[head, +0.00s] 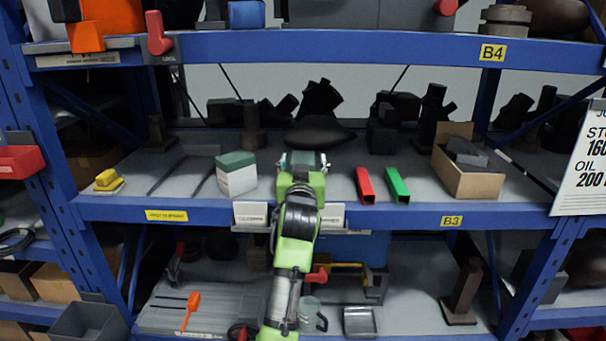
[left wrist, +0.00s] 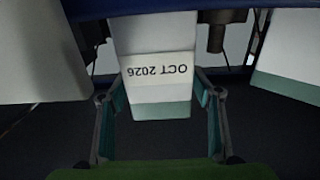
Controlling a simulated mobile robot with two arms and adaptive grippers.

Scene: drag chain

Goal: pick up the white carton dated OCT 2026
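In the left wrist view a white carton (left wrist: 157,80) with a pale green band shows the print OCT 2026, upside down in the picture. My left gripper (head: 303,163) reaches over the middle shelf. In the wrist view its two fingers stand on either side of the dated carton, apart, with a narrow gap at each side. In the head view the gripper and arm hide most of this carton. Another white carton with a green top (head: 236,180) stands to its left; a white box with a green band also shows at the right of the wrist view (left wrist: 287,60). My right gripper is out of view.
The blue shelf edge (head: 400,212) runs below the gripper, and the upper shelf (head: 350,47) is above. Red (head: 365,186) and green (head: 397,186) bars lie to the right, near a cardboard box (head: 466,180). Dark parts stand behind. A yellow block (head: 109,181) lies left.

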